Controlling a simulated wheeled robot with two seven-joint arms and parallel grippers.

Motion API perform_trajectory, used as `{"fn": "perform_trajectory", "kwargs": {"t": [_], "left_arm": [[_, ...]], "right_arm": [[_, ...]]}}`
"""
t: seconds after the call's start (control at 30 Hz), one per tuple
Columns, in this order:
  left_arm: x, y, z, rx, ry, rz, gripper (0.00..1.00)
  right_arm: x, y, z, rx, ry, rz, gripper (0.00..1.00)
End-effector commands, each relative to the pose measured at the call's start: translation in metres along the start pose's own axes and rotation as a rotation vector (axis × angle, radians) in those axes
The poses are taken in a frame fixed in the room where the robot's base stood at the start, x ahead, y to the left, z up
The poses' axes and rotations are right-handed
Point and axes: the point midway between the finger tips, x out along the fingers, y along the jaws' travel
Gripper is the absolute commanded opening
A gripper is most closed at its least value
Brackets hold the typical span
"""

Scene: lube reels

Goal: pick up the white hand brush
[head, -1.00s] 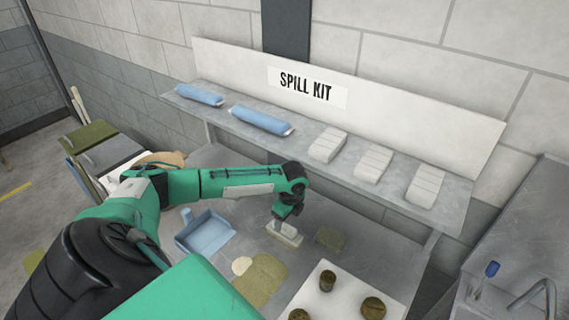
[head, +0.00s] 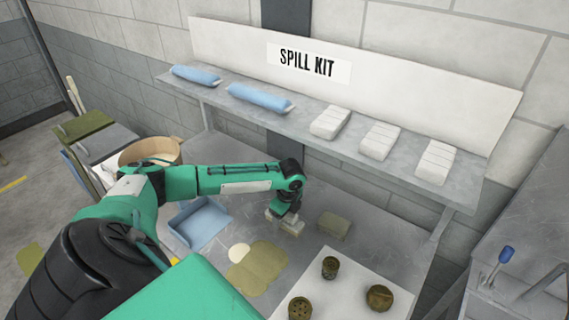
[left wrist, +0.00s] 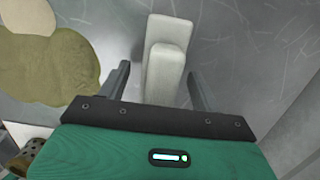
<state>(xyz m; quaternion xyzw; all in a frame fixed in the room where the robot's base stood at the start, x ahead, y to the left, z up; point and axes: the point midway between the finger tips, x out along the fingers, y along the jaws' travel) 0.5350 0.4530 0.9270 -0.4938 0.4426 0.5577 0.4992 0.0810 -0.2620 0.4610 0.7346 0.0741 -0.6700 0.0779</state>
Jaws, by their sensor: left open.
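The white hand brush (head: 291,226) lies on the grey metal table, partly hidden by my left gripper in the head view. My left gripper (head: 281,214) is directly above it, pointing down. In the left wrist view the pale brush (left wrist: 165,62) lies lengthwise between the two dark fingers of my left gripper (left wrist: 159,85). The fingers stand apart with a gap on each side of the brush. My right gripper is not in view.
A blue dustpan (head: 198,226) lies left of the brush, and a small olive block (head: 333,226) right of it. An olive spill patch (head: 258,268) and a white board (head: 345,290) with brown cans are nearer. A shelf (head: 305,128) runs behind.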

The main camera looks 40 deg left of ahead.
Motion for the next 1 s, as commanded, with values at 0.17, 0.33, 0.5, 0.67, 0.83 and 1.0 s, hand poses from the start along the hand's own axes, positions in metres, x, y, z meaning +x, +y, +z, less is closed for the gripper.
{"fn": "perform_trajectory", "kwargs": {"t": [0.17,0.33,0.5,0.67,0.83,1.0], "left_arm": [[0.000,0.000,0.000,0.000,0.000,0.000,0.65],[0.000,0.000,0.000,0.000,0.000,0.000,0.44],[0.000,0.000,0.000,0.000,0.000,0.000,0.15],[0.000,0.000,0.000,0.000,0.000,0.000,0.15],[-0.003,0.000,0.001,-0.001,0.000,-0.001,0.14],[-0.016,-0.001,0.003,-0.002,0.000,-0.004,0.14]], "right_arm": [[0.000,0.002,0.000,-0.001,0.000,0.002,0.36],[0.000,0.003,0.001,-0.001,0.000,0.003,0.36],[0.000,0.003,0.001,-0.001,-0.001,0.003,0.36],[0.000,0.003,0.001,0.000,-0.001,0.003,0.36],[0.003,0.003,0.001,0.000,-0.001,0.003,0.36],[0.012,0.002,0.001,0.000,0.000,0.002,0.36]]}}
